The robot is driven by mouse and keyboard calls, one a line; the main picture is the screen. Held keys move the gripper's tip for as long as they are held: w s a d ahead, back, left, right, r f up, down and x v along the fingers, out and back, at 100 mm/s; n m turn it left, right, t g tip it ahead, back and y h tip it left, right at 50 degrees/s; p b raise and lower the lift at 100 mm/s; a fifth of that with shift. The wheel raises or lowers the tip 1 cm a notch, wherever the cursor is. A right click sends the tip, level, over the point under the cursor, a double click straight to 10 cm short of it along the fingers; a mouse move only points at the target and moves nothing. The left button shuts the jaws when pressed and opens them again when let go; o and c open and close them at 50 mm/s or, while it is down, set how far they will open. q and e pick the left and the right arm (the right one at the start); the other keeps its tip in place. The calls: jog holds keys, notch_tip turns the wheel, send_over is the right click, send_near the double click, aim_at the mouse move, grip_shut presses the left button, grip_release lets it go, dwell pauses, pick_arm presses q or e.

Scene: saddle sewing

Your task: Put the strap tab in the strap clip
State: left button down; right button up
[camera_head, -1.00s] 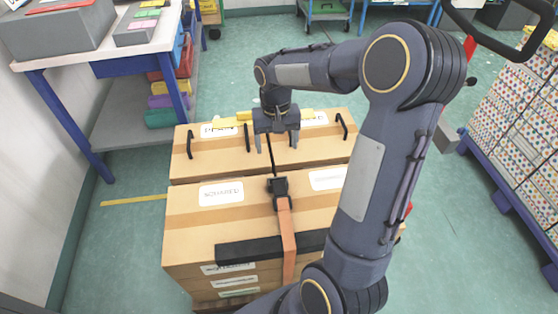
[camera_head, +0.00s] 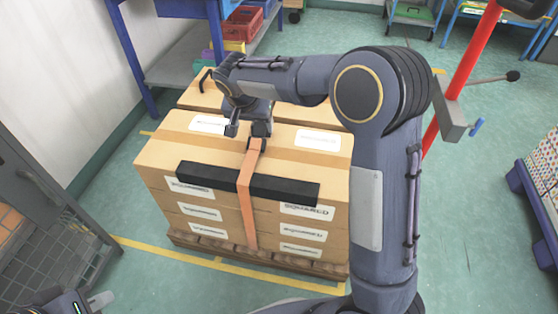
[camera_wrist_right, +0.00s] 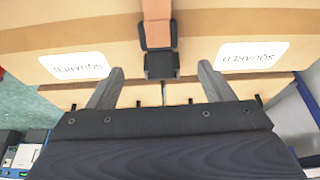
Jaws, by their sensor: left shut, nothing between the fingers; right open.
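An orange strap (camera_head: 246,205) runs up the front of the box stack, over a black edge bar (camera_head: 205,177), to a black strap clip (camera_head: 261,130) on the top. In the right wrist view, the strap (camera_wrist_right: 156,10) meets the black clip (camera_wrist_right: 161,66) at top centre; I cannot make out a separate tab. My right gripper (camera_head: 248,126) is open above the box top. In its wrist view, its fingers (camera_wrist_right: 161,72) stand apart on either side of the clip, without visible contact. My left gripper (camera_head: 98,301) is shut and empty at the lower left, partly cut off.
The cardboard boxes (camera_head: 320,170) stand on a wooden pallet (camera_head: 275,260). A blue-legged table (camera_head: 165,65) stands behind to the left. A grey mesh cage (camera_head: 40,215) is at the left. A red post (camera_head: 465,70) rises at the right. Green floor is clear in front.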

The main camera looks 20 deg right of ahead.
aim_at(256, 139)
jog(key=shift+s+a+f, duration=0.15)
jog(key=shift+a+f, duration=0.1)
jog(key=shift+f, duration=0.3)
jog(key=shift+b+x, duration=0.55)
jog(key=shift+x, duration=0.45)
jog(key=b+x, duration=0.2)
jog(key=x, duration=0.3)
jog(key=shift+s+d+f, duration=0.1)
jog(key=shift+s+f, duration=0.05)
pick_arm(q)
jog(key=f, duration=0.3)
jog(key=shift+s+d+f, duration=0.2)
jog(key=shift+s+f, duration=0.2)
pick_arm(e)
jog(key=shift+c, duration=0.2)
jog(key=c, duration=1.1)
jog(key=shift+c, duration=0.2)
pick_arm(q)
jog(key=shift+r, duration=0.1)
pick_arm(e)
jog(key=shift+r, duration=0.25)
